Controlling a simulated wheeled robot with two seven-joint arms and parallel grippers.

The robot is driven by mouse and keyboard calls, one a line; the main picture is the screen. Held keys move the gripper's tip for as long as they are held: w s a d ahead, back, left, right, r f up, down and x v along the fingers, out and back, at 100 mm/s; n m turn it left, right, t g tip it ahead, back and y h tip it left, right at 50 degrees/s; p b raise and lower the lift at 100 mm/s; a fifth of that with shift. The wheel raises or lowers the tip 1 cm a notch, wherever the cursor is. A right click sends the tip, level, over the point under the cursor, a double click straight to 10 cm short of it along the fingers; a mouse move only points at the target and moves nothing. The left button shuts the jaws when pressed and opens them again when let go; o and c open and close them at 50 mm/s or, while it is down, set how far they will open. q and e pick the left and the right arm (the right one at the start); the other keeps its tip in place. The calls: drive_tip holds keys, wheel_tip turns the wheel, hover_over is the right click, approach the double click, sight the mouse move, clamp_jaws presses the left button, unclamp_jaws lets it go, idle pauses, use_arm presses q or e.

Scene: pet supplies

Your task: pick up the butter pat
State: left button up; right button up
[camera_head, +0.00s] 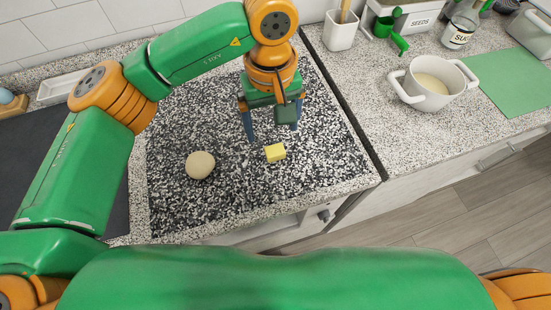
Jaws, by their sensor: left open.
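The butter pat (275,153) is a small yellow block on the black-and-white speckled board (230,205). My left gripper (272,136) points down just behind the butter pat, with its two dark fingers spread apart. Nothing shows between the fingers. One finger is to the left of the butter pat and the other is behind it to the right. I cannot tell how high the fingertips are above the board. My right gripper is out of view.
A round beige ball (200,165) lies left of the butter pat. A white two-handled pot (432,82) stands on the right counter, with a green mat (515,82) beside it. A white utensil holder (341,32), seeds box (420,20) and glass jar (459,32) stand at the back.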

sight(275, 150)
use_arm(q)
drive_tip(key=f, duration=0.1)
drive_tip(key=f+b, duration=0.2)
drive_tip(key=shift+w+a+f, duration=0.1)
drive_tip(key=shift+w+f, duration=0.2)
drive_tip(key=shift+f, duration=0.1)
drive_tip(key=shift+w+f, duration=0.15)
drive_tip(key=shift+f, duration=0.05)
drive_tip(key=f+p, duration=0.1)
drive_tip(key=p, duration=0.1)
drive_tip(key=f+p, duration=0.1)
drive_tip(key=f, duration=0.1)
drive_tip(key=shift+d+f+p, duration=0.25)
drive_tip(key=shift+d+p, duration=0.1)
drive_tip(key=shift+p, duration=0.05)
wheel_tip(275, 150, down, 2)
drive_tip(key=shift+f, duration=0.25)
drive_tip(key=shift+w+f, duration=0.15)
drive_tip(key=c, duration=1.4)
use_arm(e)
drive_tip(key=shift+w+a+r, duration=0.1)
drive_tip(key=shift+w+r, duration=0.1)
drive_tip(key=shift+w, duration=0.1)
